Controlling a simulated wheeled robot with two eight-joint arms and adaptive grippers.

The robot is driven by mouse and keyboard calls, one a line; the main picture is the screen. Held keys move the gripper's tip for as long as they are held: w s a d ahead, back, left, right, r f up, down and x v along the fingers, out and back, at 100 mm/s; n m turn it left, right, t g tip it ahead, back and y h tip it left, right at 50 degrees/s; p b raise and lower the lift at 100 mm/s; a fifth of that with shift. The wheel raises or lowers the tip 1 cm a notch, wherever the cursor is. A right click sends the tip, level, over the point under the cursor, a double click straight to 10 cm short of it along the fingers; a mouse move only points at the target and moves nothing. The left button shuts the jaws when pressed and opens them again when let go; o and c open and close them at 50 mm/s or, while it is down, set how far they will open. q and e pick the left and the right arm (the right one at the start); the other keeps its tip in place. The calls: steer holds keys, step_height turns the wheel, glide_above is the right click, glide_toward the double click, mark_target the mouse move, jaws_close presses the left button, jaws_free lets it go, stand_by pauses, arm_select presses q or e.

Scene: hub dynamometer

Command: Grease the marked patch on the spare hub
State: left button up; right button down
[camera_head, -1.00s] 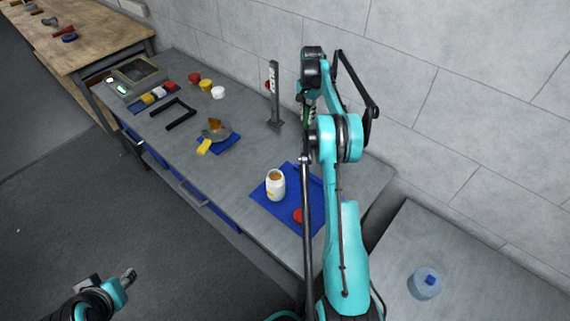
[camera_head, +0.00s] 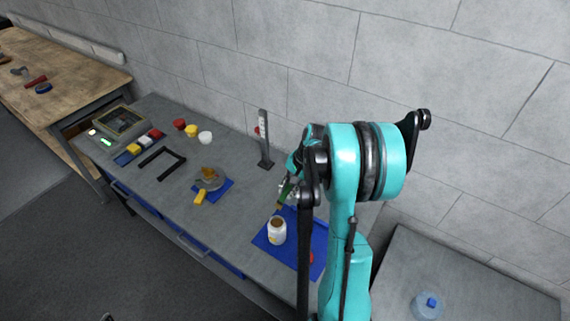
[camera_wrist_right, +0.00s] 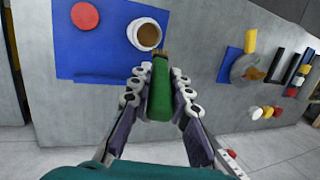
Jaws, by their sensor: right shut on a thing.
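My right gripper (camera_wrist_right: 160,92) is shut on a green-handled brush (camera_wrist_right: 160,80). In the head view the brush (camera_head: 284,195) points down, its tan tip close above the open white jar (camera_head: 277,232). In the right wrist view the tip is beside the rim of the jar (camera_wrist_right: 149,34), which holds brown grease; contact cannot be told. The spare hub (camera_head: 211,181), a grey disc with an orange-brown part on top, sits on a small blue mat; it also shows in the wrist view (camera_wrist_right: 243,72). Only a sliver of my left gripper (camera_head: 107,317) shows at the bottom edge.
The jar stands on a larger blue mat (camera_head: 265,243) with a red lid (camera_head: 309,257). A yellow block (camera_head: 200,197) touches the small mat. A dark upright post (camera_head: 264,140), a black bracket (camera_head: 160,163) and several coloured caps are farther back. A clear jug (camera_head: 427,306) stands right.

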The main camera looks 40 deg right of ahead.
steer(key=shift+s+a+r, duration=0.3)
steer(key=shift+s+a, duration=0.3)
steer(key=shift+a, duration=0.15)
steer(key=shift+s+a, duration=0.25)
step_height(320, 180, down, 6)
steer(key=b, duration=0.4)
steer(key=shift+f+b, duration=0.5)
steer(key=shift+f, duration=0.15)
stand_by(0.3)
steer(key=shift+s, duration=0.1)
stand_by(1.3)
